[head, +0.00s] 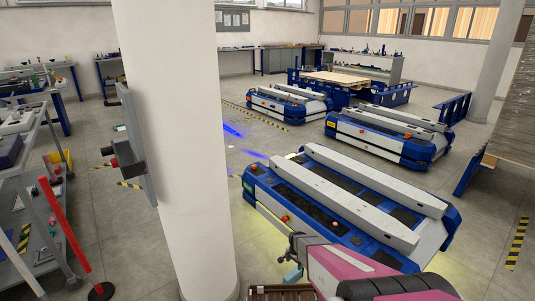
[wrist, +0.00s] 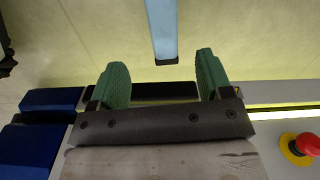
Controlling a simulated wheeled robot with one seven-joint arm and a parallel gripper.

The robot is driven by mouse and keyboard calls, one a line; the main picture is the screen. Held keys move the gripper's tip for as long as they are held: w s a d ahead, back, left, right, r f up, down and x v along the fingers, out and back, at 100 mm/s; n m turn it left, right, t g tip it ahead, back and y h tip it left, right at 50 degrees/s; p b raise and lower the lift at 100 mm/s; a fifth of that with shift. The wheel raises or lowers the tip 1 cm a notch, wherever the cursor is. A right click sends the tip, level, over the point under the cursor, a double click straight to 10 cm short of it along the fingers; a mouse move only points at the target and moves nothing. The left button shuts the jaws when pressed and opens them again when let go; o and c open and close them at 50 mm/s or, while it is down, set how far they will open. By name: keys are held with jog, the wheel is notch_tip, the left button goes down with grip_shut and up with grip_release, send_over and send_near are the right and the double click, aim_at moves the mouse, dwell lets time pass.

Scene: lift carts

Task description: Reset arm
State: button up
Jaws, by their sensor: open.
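My gripper (wrist: 161,80) shows in the wrist view with its two green-padded fingers spread apart and nothing held between them. A light blue bar (wrist: 161,28) with a dark end comes down from the top of that view, beyond the gap between the fingers; I cannot tell how far off it is. In the head view my pink arm reaches in from the bottom edge, in front of the nearest lift cart (head: 345,198). My fingers cannot be made out clearly there.
A red stop button (wrist: 306,144) with a yellow ring is at the right of the wrist view. A white pillar (head: 178,140) stands left of the nearest cart. Two more lift carts (head: 385,137) (head: 288,104) stand behind. A red post (head: 75,240) and shelving are at left.

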jog(key=s+r+n, duration=0.3)
jog(key=s+r, duration=0.2)
jog(key=r, duration=0.8)
jog(key=s+d+r+n, duration=0.1)
jog(key=s+r+n, duration=0.2)
jog(key=r, duration=1)
jog(key=s+d+r+n, duration=0.1)
jog(key=s+r+n, duration=0.2)
jog(key=s+r, duration=0.6)
notch_tip(320, 180, up, 4)
jog(key=shift+d+r, duration=0.15)
jog(key=shift+r, duration=0.1)
